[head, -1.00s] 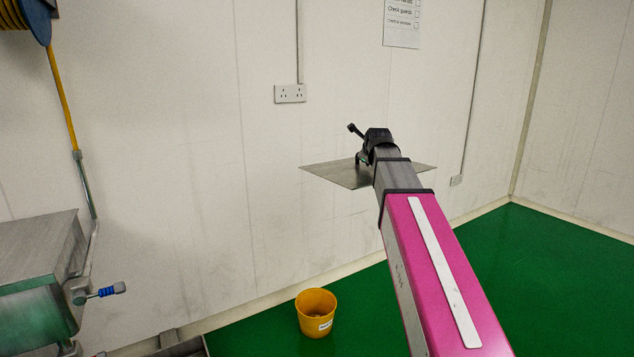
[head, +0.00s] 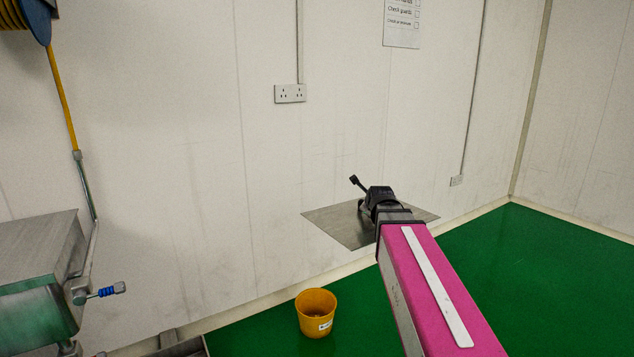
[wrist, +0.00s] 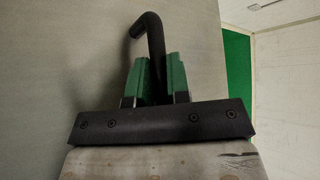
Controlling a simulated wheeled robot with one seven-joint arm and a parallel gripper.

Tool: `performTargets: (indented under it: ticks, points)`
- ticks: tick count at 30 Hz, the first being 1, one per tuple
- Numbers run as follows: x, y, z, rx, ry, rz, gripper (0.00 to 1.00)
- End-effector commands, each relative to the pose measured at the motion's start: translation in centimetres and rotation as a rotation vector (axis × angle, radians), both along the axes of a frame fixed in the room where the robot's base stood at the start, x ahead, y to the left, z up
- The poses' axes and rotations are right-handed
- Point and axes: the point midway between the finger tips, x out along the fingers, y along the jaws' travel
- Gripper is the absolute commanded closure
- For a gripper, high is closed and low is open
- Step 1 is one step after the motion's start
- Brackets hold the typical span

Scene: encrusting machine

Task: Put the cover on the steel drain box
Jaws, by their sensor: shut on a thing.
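The cover is a flat grey steel sheet (head: 335,222) with a dark bent handle, held in the air in front of the white wall. In the wrist view the cover (wrist: 70,60) fills the left and middle behind my gripper. My gripper (wrist: 158,80) has its green fingers closed on the black handle (wrist: 150,28), which curves up above them. In the head view my gripper (head: 366,206) is small and partly hidden by my own arm. The steel drain box is not clearly seen; a grey metal edge at the bottom left may belong to it.
A yellow bucket (head: 317,313) stands on the green floor (head: 520,280) near the wall. A steel machine (head: 40,270) with a blue-handled valve (head: 105,291) is at the left. A wall socket (head: 290,93) is above. The floor at right is clear.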

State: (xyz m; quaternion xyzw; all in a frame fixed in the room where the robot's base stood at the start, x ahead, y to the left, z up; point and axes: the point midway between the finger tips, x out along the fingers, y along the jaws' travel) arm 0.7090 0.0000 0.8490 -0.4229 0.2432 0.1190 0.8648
Motion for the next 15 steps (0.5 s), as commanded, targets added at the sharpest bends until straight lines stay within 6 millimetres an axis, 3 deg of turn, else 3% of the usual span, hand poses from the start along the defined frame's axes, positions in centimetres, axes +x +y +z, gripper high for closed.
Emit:
performTargets:
  ticks: [6, 15]
  points:
    - [-3.0, 0.0, -4.1, 0.0, -0.001, 0.0, 1.0]
    - [-4.8, 0.0, -6.6, 0.0, -0.004, 0.0, 1.0]
